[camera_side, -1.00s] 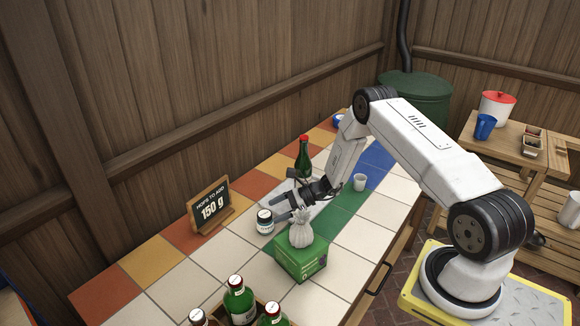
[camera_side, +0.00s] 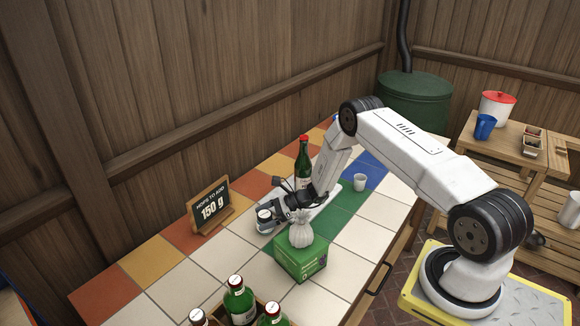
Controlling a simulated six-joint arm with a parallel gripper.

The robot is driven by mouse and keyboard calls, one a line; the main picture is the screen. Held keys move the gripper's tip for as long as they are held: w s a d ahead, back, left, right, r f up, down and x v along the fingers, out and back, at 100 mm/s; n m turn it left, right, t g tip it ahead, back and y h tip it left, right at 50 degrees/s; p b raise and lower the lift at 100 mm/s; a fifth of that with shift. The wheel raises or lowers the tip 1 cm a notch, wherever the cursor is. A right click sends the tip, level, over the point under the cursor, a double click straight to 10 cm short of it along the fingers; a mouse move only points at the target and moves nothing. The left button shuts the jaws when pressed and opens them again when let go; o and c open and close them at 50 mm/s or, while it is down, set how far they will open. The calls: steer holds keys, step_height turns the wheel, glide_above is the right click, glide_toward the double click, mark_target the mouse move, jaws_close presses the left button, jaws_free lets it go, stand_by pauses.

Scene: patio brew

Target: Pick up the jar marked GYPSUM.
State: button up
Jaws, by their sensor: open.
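A small jar (camera_side: 265,215) with a pale lid and a dark label stands on the tiled table, left of the middle. Its label is too small to read here. My gripper (camera_side: 268,219) is low over the table with its fingers spread around the jar. The jaws are open, and the fingers hide part of the jar. I cannot tell whether either finger touches it.
A green box (camera_side: 301,262) with a tied pale sack (camera_side: 301,231) on it stands just right of my gripper. A green bottle (camera_side: 303,160) stands behind. A chalkboard sign (camera_side: 210,208) reads 150 g. A crate of bottles (camera_side: 240,300) is in front; a white cup (camera_side: 360,182) stands right.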

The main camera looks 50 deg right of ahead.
mark_target(264, 214)
jaws_close()
steer(key=shift+r, duration=0.15)
steer(key=shift+r, duration=4.9)
